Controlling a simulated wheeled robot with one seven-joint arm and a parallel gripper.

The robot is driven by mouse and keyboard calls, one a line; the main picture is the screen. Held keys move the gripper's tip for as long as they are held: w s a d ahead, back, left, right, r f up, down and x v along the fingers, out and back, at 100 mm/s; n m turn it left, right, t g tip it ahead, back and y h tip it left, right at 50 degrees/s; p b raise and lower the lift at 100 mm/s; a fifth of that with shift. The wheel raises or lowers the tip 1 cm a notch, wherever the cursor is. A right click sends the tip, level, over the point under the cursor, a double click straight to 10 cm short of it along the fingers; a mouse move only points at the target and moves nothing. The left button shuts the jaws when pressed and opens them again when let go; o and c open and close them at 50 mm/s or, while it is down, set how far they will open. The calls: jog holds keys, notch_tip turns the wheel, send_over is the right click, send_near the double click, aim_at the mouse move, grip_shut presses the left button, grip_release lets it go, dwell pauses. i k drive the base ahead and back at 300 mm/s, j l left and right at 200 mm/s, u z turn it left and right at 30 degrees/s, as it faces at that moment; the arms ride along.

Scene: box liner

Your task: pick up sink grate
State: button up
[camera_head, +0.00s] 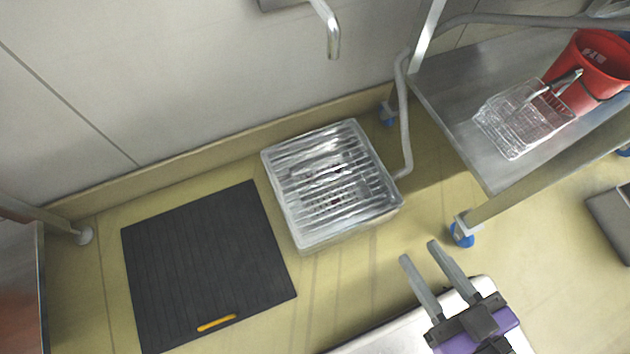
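The sink grate (333,184) looks like a square metal frame with shiny parallel bars. It sits near the wall, on top of a low square floor basin (345,236), and whether it rests flush in it is hard to tell. My gripper (419,250) is at the lower right, its two grey fingers apart with nothing between them. It is in front of and to the right of the grate, clear of it.
A dark ribbed mat (205,265) with a yellow handle (216,323) lies left of the grate. A steel wheeled table (455,115) at right holds a wire basket (515,118) and red bucket (590,72). A tap (330,30) and hose (404,120) are near the grate.

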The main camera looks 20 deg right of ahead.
aim_at(313, 183)
jog(key=i+u, duration=0.15)
jog(key=u, duration=0.2)
jog(key=i+l+u, duration=0.1)
jog(key=u, duration=0.25)
jog(key=i+l+u, duration=0.1)
jog(key=u, duration=0.25)
jog(key=i, duration=0.05)
